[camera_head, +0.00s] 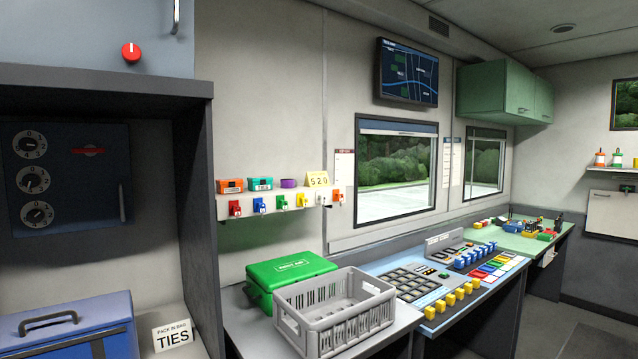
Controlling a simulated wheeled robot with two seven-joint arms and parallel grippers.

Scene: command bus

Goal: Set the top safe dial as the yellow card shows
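The dark blue safe (85,175) sits inside a dark-framed recess at the left. Its three dials stand in a column on its left side: the top dial (30,144), the middle dial (33,179) and the bottom dial (37,214). The top dial's exact setting is too small to read surely. The safe door looks shut, with a handle (122,203) at its right. Neither of my grippers shows in this view.
A blue case (70,322) and a "TIES" card (173,336) stand below the safe. A green first aid box (290,270) and a grey crate (335,318) fill the counter beside a button console (440,285). A red knob (131,52) is above the recess.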

